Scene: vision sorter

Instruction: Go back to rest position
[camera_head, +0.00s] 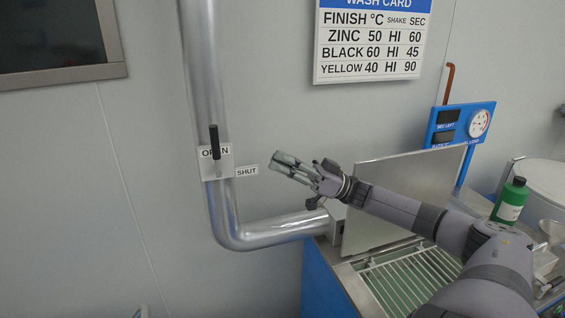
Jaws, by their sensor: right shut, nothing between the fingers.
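My right gripper (287,168) reaches in from the right and points left, in front of the grey wall. It is shut and empty, with its fingertips to the right of the SHUT label. A pipe valve has a black-gripped handle (214,141) that stands upright beside the OPEN label (209,153). The gripper is apart from the handle in the picture. My left gripper is not in view.
A grey pipe (201,70) runs down the wall and bends right to the blue washing station. Its metal lid (400,185) stands up behind a slatted grate (410,282). A blue gauge panel (460,125) and green bottle (510,200) are at right. A wash card (368,50) hangs above.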

